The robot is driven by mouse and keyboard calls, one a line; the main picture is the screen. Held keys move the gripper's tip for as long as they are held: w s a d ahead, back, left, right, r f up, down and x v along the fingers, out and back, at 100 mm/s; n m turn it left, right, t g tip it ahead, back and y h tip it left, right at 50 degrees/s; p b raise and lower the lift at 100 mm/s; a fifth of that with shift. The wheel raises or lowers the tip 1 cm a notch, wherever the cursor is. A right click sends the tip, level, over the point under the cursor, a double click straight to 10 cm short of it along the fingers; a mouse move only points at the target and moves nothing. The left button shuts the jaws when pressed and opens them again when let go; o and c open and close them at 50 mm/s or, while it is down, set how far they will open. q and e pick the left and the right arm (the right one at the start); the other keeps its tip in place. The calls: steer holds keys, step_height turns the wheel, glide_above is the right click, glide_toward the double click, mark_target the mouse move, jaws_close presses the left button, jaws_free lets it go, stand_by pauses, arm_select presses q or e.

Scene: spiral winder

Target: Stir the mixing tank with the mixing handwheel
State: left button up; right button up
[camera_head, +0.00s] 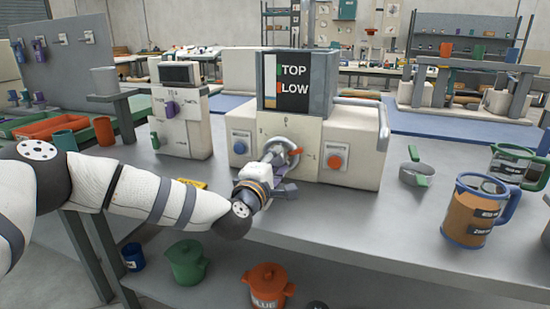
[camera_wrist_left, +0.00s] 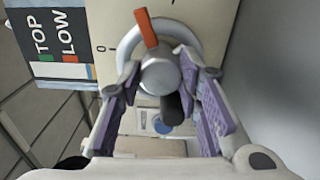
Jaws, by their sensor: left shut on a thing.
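The mixing handwheel is a pale ring with a grey hub and an orange pointer on the front of a cream machine (camera_head: 352,140). My left gripper (camera_head: 279,163) reaches it from the left and partly covers it in the head view. In the left wrist view the handwheel (camera_wrist_left: 160,74) sits between my purple-padded fingers (camera_wrist_left: 168,92), which are shut on its hub. The orange pointer (camera_wrist_left: 146,28) stands clear of the fingers, and a dark knob (camera_wrist_left: 172,108) shows between them. A display (camera_head: 297,81) above the wheel reads TOP and LOW. My right gripper is out of view.
A blue button (camera_head: 240,147) and an orange button (camera_head: 335,160) flank the wheel. A smaller machine (camera_head: 180,118) stands to the left. A mug of brown contents (camera_head: 470,212), a green-handled scoop (camera_head: 415,172) and a green-rimmed jug (camera_head: 512,160) stand on the right of the grey bench (camera_head: 360,222).

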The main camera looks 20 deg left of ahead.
arm_select(q)
steer(key=m+p, duration=0.1)
steer(key=m, duration=0.3)
steer(key=shift+r+m+p, duration=0.15)
steer(key=shift+m+p, duration=0.15)
steer(key=shift+m, duration=0.8)
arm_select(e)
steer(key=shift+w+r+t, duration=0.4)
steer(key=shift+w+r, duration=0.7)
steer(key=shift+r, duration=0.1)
arm_select(q)
steer(key=shift+f, duration=0.2)
steer(key=o, duration=1.1)
steer(key=shift+o, duration=0.2)
steer(key=s, duration=1.2)
steer(key=shift+a, duration=0.25)
